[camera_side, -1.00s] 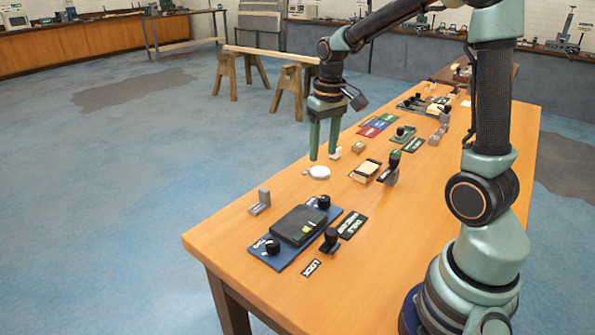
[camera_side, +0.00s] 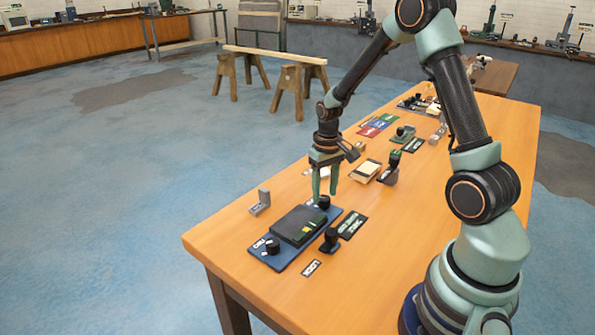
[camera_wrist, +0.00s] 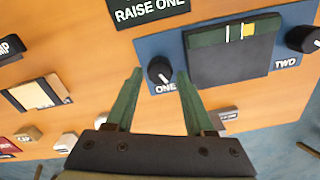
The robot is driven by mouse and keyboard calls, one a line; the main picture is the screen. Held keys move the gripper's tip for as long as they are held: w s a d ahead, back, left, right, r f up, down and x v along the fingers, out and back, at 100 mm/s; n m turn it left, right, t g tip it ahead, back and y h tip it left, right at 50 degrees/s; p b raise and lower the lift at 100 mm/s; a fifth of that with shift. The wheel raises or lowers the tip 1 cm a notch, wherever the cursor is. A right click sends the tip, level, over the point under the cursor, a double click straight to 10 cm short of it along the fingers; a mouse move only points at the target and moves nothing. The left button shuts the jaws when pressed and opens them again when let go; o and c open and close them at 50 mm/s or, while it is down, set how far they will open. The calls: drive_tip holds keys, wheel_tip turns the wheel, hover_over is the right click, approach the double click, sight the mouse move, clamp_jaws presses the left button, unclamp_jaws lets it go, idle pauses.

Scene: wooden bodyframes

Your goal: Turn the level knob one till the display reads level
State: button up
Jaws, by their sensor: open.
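The blue level panel (camera_side: 263,246) lies near the table's front left corner, with a dark block on it. The block's display strip (camera_wrist: 232,32) is green, with a white mark and a yellow mark next to each other. Knob one (camera_wrist: 159,70) is black with a white pointer line, beside the label ONE; in the side view it (camera_side: 324,202) is partly behind a finger. Knob two (camera_wrist: 303,38) is at the panel's other end. My gripper (camera_wrist: 160,71) is open and empty, pointing down, its fingertips on either side of knob one. I cannot tell whether they touch it.
A black RAISE ONE plate (camera_wrist: 148,8) lies beside the panel, near a black knob on a stand (camera_side: 329,240). A grey metal bracket (camera_side: 260,203) stands left of the panel. A cream-topped block (camera_side: 366,170) and other fixtures sit farther back. The front right tabletop is clear.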

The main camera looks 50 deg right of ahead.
drive_tip(key=shift+f, duration=0.65)
clamp_jaws()
drive_tip(key=shift+m, duration=1.7)
unclamp_jaws()
